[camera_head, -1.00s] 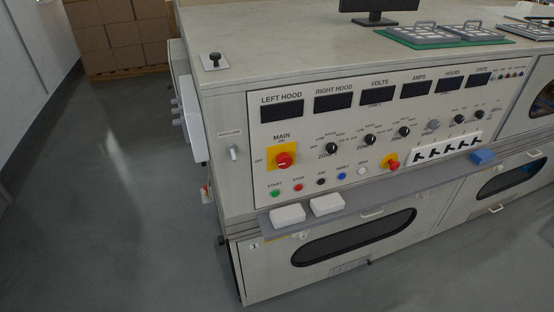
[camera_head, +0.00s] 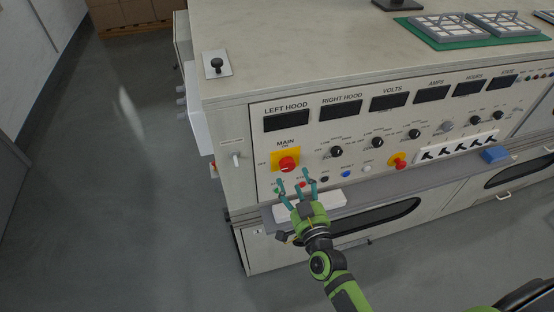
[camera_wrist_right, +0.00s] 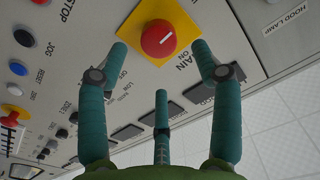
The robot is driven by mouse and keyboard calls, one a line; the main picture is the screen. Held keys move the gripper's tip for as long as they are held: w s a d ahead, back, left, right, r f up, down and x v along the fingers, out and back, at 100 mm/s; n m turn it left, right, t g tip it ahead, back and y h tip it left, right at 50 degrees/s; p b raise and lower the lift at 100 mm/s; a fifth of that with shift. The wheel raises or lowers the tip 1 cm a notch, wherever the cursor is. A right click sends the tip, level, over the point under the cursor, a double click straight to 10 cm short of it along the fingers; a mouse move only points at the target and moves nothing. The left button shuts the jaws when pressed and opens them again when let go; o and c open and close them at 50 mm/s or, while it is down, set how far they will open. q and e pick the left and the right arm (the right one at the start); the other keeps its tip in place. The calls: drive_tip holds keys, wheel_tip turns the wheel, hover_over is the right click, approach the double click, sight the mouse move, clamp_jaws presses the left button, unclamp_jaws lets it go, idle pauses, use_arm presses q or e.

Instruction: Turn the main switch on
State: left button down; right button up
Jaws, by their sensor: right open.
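The main switch (camera_head: 288,163) is a round red knob on a yellow square plate, at the left of the panel under the MAIN label. My right gripper (camera_head: 293,180) is open and empty, just below the knob in the head view. In the right wrist view its teal fingers (camera_wrist_right: 158,70) are spread, with the knob beyond and between their tips. I see no contact with the knob. My left gripper is not in view.
A grey ledge (camera_head: 390,180) runs below the panel, with white blocks (camera_head: 330,199) behind my right gripper. A red knob on yellow (camera_head: 398,161), small dials and a row of black switches (camera_head: 460,147) lie to the right. Open floor (camera_head: 110,200) lies left.

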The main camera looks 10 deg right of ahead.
sight(289, 167)
drive_tip(key=w, duration=0.6)
drive_tip(key=shift+a+p, duration=0.1)
drive_tip(key=shift+p, duration=0.2)
drive_tip(key=shift+c, duration=0.4)
drive_tip(key=c, duration=1.1)
